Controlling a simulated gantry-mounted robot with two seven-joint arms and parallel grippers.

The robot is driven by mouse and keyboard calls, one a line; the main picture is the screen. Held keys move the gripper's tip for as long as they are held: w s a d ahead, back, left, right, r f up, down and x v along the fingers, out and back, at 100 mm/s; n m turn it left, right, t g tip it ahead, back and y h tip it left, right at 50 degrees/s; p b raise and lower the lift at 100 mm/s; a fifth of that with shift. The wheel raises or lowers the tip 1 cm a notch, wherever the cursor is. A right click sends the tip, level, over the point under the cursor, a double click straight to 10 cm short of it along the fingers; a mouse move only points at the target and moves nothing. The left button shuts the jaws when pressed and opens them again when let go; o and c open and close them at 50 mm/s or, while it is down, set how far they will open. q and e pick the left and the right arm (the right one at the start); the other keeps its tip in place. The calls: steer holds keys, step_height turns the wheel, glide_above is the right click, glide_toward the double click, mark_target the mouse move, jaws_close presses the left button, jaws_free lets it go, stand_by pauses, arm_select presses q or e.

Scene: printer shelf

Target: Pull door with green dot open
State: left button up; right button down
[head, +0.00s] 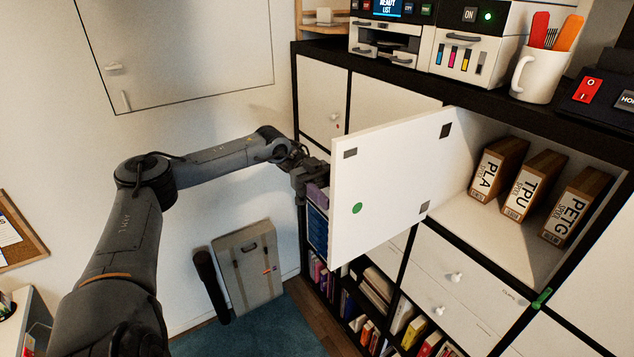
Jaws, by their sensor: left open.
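The door with the green dot (390,180) is a white panel standing swung out from the shelf, to the left of an open compartment. The green dot (357,208) is low on the panel face toward me, near its free left edge. Dark square patches mark the corners of that face. My left gripper (314,190) is beside the door's free left edge, on the far side of the panel. It is open. The door's other face is hidden, so I cannot tell whether the gripper touches it. My right gripper is not in view.
The open compartment (520,240) holds PLA, TPU and PETG boxes (530,185). A printer (470,50) and a white mug (540,75) stand on the black shelf top. Drawers with white knobs (456,277) lie below. A grey case (248,268) leans on the left wall.

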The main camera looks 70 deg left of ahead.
arm_select(q)
steer(key=s+a+b, duration=0.1)
steer(key=a+b, duration=0.5)
steer(key=a, duration=0.3)
steer(key=shift+s+a+b, duration=0.35)
stand_by(0.3)
